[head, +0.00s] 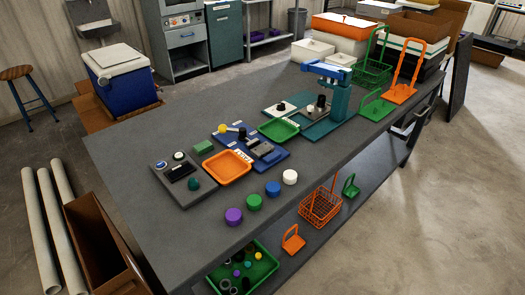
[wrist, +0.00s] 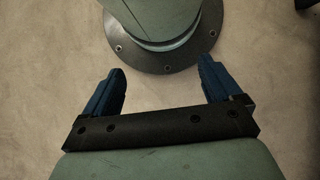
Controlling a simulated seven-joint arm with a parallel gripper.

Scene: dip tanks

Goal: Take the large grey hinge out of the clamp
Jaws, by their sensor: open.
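A blue fixture plate (head: 278,158) lies on the grey workbench in the head view, left of the middle. It carries a lever with a yellow knob and looks like the clamp. A small grey piece (head: 263,147) on it may be the large grey hinge; it is too small to tell its shape or how it is held. My gripper (wrist: 161,78) shows in the wrist view with its two blue fingers wide apart and nothing between them. It is over bare floor by my own base. My gripper is not in the head view, and the clamp is not in the wrist view.
An orange tray (head: 228,168) and a green tray (head: 279,130) flank the blue plate. A teal press (head: 340,100) stands behind. Purple, green, blue and white pots line the front edge near the green pot (head: 254,202). The bench's left end is clear.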

